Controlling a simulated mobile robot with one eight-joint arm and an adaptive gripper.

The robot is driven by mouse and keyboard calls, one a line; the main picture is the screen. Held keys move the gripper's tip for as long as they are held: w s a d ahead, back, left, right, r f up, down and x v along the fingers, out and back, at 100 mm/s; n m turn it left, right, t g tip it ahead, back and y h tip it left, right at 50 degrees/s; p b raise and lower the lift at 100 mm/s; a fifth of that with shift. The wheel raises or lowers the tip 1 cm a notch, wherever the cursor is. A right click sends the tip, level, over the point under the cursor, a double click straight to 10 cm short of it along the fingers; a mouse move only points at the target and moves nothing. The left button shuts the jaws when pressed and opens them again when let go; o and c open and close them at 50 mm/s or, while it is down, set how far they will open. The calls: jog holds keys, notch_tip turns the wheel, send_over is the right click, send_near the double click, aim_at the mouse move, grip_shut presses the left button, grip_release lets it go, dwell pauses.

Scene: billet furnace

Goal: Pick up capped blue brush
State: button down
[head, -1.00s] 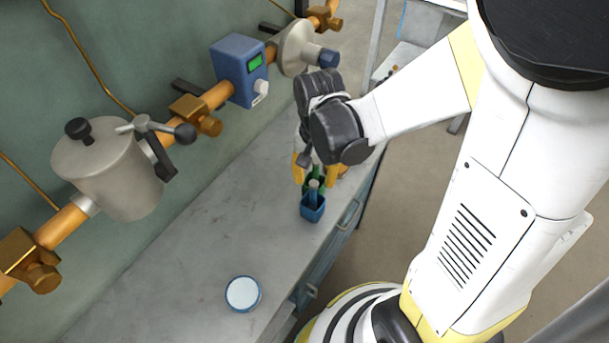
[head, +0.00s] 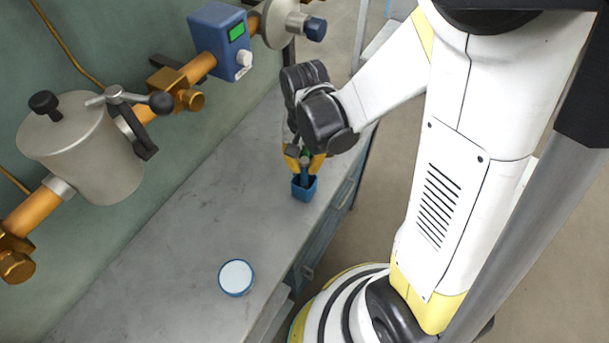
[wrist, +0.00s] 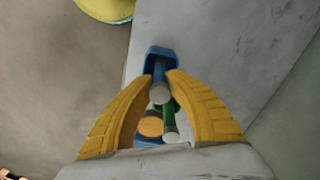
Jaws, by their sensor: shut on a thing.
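A blue brush (wrist: 159,78) with a pale round end stands in a small square blue cup (head: 304,192) on the bench. The cup also shows in the wrist view (wrist: 160,52). My gripper (head: 305,165) has its yellow fingers shut on the brush from both sides, just above the cup, as the wrist view shows (wrist: 160,76). The brush's lower end is hidden inside the cup. A green item (wrist: 169,118) with a pale end shows beside the brush, between my fingers; I cannot tell whether they touch it.
A round white-topped container with a blue rim (head: 236,277) stands nearer on the grey bench (head: 185,235). Along the wall runs a copper pipe with a metal canister (head: 82,150) and a blue meter box (head: 220,40). The bench between is clear.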

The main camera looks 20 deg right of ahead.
jog(key=shift+r, duration=0.15)
notch_tip(320, 180, up, 10)
jog(key=p, duration=0.5)
jog(key=shift+f, duration=0.2)
dwell(0.4)
